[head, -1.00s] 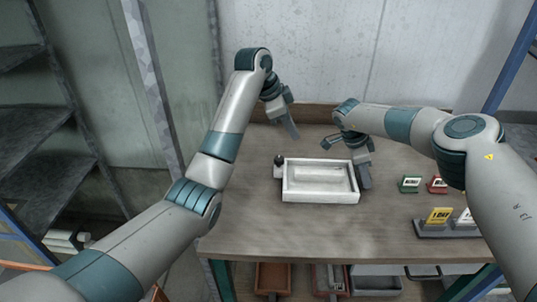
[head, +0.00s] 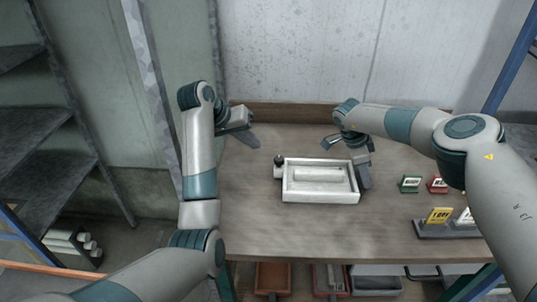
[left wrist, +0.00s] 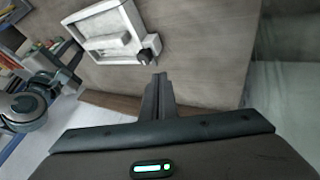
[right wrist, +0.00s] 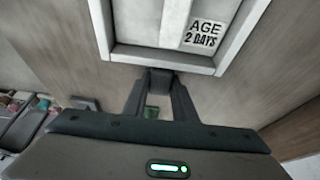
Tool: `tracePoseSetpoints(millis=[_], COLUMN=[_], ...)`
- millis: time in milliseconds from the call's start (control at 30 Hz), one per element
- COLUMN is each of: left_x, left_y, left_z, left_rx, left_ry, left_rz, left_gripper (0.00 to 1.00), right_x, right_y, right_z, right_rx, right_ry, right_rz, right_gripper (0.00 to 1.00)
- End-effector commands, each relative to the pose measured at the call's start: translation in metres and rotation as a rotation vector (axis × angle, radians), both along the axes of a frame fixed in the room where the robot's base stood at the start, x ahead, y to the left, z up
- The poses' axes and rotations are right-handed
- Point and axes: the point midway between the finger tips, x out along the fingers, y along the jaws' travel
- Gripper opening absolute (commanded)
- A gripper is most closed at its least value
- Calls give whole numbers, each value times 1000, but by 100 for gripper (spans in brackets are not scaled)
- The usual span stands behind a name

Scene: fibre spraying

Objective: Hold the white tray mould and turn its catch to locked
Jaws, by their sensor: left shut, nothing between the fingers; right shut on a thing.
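The white tray mould (head: 288,190) lies flat on the table, a shallow rectangle with a raised bar inside. Its catch, a dark knob (head: 279,160), sits at the far left corner. Its lock position is too small to tell. The knob also shows in the left wrist view (left wrist: 149,54). My right gripper (head: 364,180) is shut on the mould's right wall; the right wrist view shows the fingers (right wrist: 160,80) at that wall. My left gripper (head: 253,141) is shut and empty, up and left of the knob, apart from it. Its fingers (left wrist: 157,95) are together.
A label reading "AGE 2 DAYS" (right wrist: 205,34) shows inside the mould. Green (head: 410,184) and red (head: 437,185) tags stand to the right, with a card holder (head: 445,230) in front of them. Bins (head: 273,277) sit below the table. The table's left part is clear.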

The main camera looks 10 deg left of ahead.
Motion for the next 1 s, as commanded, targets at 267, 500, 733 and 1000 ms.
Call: tracePoseSetpoints(millis=[267,500,733,1000], left_x=[1,10,24,39], left_y=[-2,-11,-25,-39], left_z=[-2,-19,-47,-73], left_rx=[1,1,1,1], left_ry=[0,1,3,1], left_rz=[-4,-4,-5,-4], left_gripper=[0,0,0,0], right_x=[0,0,0,0], right_y=[0,0,0,0], right_z=[0,0,0,0], right_rx=[0,0,0,0], right_ry=[0,0,0,-1], right_rz=[0,0,0,0], right_gripper=[0,0,0,0])
